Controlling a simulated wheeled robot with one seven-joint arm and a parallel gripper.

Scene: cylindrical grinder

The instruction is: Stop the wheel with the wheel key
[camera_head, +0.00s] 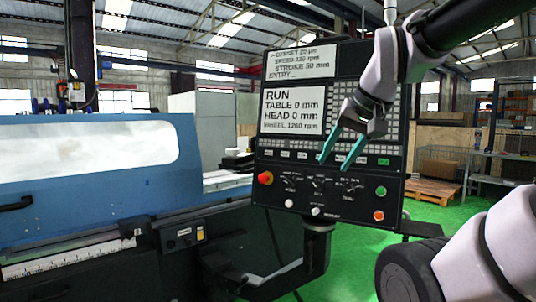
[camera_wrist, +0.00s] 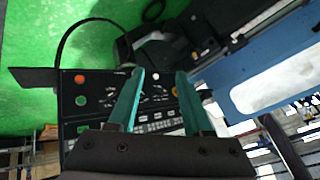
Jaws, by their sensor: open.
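The control panel (camera_head: 331,215) stands upright on a post, its screen (camera_head: 292,110) reading RUN, TABLE 0 mm, HEAD 0 mm, WHEEL 1200 rpm. Below the screen runs a row of small light keys (camera_head: 302,155) ending in a green key (camera_head: 384,162) at the right. Their labels are too small to read, so I cannot tell which is the wheel key. My gripper (camera_head: 334,164) is open and empty, its teal fingers pointing down in front of the row's right half and hiding part of it. In the wrist view, the fingers (camera_wrist: 160,72) spread over the panel; contact is not clear.
The panel also carries a red knob (camera_head: 265,178), rotary switches (camera_head: 318,183), a green button (camera_head: 380,191) and an orange button (camera_head: 378,215). The blue grinder (camera_head: 95,190) fills the left. Open green floor (camera_head: 436,222) lies to the right.

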